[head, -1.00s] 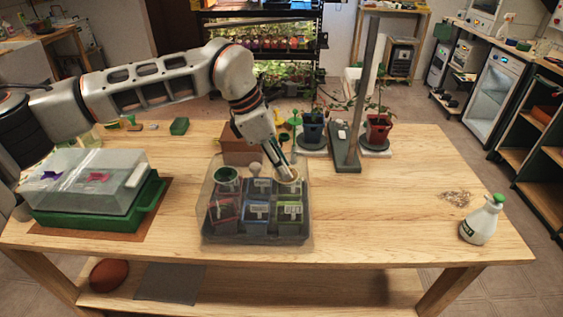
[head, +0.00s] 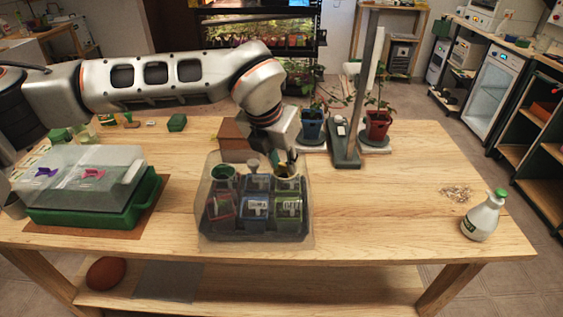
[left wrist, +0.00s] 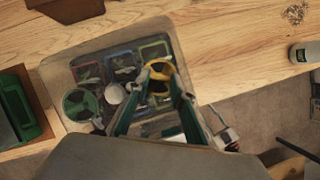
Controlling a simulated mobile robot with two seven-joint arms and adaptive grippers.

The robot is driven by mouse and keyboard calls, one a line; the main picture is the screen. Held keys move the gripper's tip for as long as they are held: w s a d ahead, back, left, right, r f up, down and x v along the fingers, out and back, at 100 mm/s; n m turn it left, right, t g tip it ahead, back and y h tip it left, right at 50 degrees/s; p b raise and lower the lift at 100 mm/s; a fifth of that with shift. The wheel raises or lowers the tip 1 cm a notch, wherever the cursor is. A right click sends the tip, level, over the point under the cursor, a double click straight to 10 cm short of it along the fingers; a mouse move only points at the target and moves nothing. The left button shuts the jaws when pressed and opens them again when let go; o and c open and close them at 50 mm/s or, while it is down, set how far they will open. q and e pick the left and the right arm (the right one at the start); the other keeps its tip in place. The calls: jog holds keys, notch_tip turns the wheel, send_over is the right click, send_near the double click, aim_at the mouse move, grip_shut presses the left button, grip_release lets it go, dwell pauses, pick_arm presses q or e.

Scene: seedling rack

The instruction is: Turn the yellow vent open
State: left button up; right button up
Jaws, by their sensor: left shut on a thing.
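The yellow vent (head: 287,168) is a round yellow ring on the clear lid (head: 205,190) of the middle seedling tray, at the lid's back right. In the left wrist view the yellow vent (left wrist: 160,68) shows a yellow rim and cross bar with dark gaps. My left gripper (left wrist: 162,77) has its two fingertips on either side of the vent and is shut on it. In the head view my left gripper (head: 290,162) comes down on the vent from behind, partly hiding it. How far the vent is turned is hard to tell. My right gripper is not in view.
A green vent (head: 223,172) and a pale knob (head: 253,165) share the lid. A green tray (head: 85,218) with a clear lid stands left. Two potted plants (head: 377,125) and a post (head: 350,130) stand behind.

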pick_arm(q)
jog(key=n+y, duration=0.1)
jog(key=n, duration=0.1)
jog(key=shift+d+n, duration=0.15)
jog(key=shift+n, duration=0.25)
jog(key=shift+d+n+t+y+b, duration=0.1)
jog(key=shift+n+t+y+b, duration=0.3)
jog(key=shift+n, duration=1)
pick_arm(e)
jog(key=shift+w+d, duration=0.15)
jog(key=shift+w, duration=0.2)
pick_arm(q)
jog(key=o, duration=1.1)
jog(key=shift+r, duration=0.1)
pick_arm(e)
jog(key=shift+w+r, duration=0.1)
pick_arm(q)
jog(key=v, duration=1.2)
jog(key=shift+d, duration=0.2)
jog(key=shift+w, duration=0.1)
